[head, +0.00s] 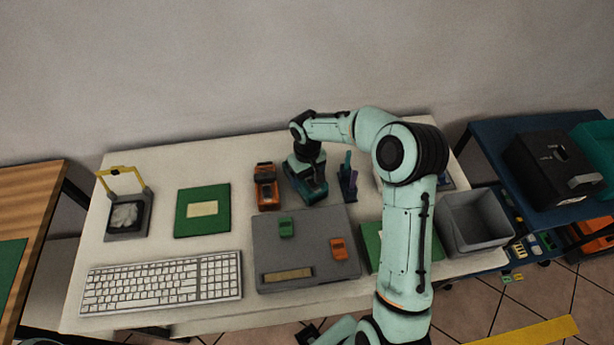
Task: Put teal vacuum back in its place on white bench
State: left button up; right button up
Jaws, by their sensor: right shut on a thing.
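The teal vacuum (313,191) is on the white bench (155,165), behind the grey mat and between an orange device and a small blue and purple item. It looks upright, with its base at or close to the bench top; I cannot tell whether it touches. My right gripper (305,166) points down from above and is shut on the top of the vacuum. The gripper and wrist hide the vacuum's upper part. My left gripper is not in view.
An orange device (266,187) stands close on the left, a blue and purple item (348,183) close on the right. A grey mat (280,255) with small green and orange pieces lies in front. A keyboard (160,284), green board (202,210) and grey bin (474,222) are farther off.

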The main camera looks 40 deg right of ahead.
jog(key=shift+f, duration=0.2)
jog(key=o, duration=0.5)
jog(key=shift+f, duration=0.15)
jog(key=o, duration=0.3)
jog(key=shift+o, duration=0.2)
notch_tip(320, 180, up, 12)
jog(key=shift+r+p, duration=0.25)
jog(key=shift+p, duration=0.2)
